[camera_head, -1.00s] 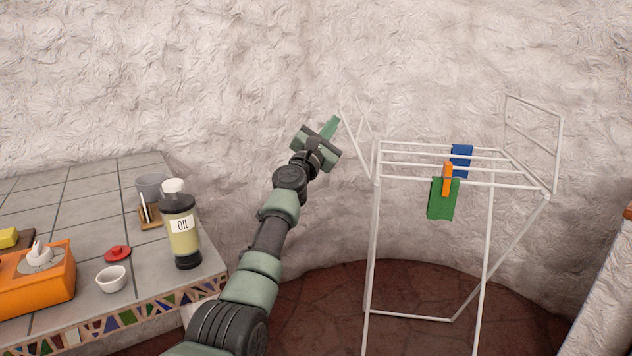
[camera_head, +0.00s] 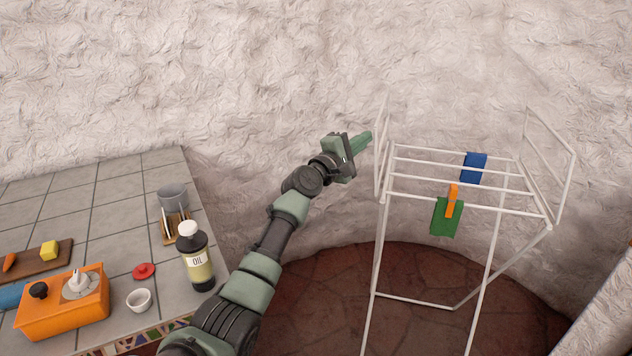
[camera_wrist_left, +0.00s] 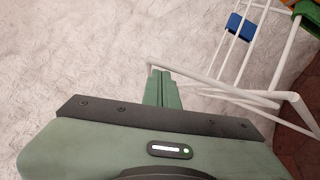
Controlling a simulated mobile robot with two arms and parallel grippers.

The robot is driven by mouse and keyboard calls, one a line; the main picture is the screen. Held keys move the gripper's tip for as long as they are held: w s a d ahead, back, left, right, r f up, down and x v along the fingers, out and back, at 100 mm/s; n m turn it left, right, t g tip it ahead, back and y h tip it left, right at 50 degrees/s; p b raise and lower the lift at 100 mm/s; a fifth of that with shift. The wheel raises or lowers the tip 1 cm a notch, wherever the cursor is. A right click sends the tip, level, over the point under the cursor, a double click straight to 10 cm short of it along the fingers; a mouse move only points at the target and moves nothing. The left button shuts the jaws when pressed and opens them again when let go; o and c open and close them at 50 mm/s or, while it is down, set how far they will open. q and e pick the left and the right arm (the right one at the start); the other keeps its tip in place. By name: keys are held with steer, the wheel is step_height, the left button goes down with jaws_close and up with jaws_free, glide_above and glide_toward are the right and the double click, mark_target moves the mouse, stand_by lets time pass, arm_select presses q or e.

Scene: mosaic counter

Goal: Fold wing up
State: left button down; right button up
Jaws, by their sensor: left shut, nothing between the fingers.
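The white drying rack (camera_head: 455,205) stands on the floor near the wall. Its left wing (camera_head: 386,125) stands close to upright at the rack's left end. Its right wing (camera_head: 549,140) also stands up, tilted a little outward. My left gripper (camera_head: 364,141) is shut and empty, just left of the left wing. In the left wrist view, the closed fingers (camera_wrist_left: 162,88) reach a white bar of the rack (camera_wrist_left: 205,82); I cannot tell if they touch it. My right gripper is not in view.
A green cloth (camera_head: 446,218) with an orange peg (camera_head: 452,200) and a blue cloth (camera_head: 474,168) hang on the rack. The tiled counter (camera_head: 110,215) at left holds an oil bottle (camera_head: 196,262), a grey pot (camera_head: 172,196) and an orange stove (camera_head: 62,308).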

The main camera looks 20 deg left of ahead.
arm_select(q)
steer(key=d+m+p, duration=0.1)
steer(key=p, duration=0.2)
steer(key=d+m+g+p, duration=0.1)
steer(key=d+m+p, duration=0.1)
steer(key=d+m+g+p, duration=0.1)
steer(key=d+m+p, duration=0.1)
steer(key=p, duration=0.1)
steer(key=shift+w+d+r+p, duration=0.2)
steer(key=shift+w+r+p, duration=0.05)
steer(key=shift+p, duration=0.05)
steer(key=shift+d+g, duration=0.1)
steer(key=shift+g, duration=0.2)
steer(key=shift+m, duration=0.3)
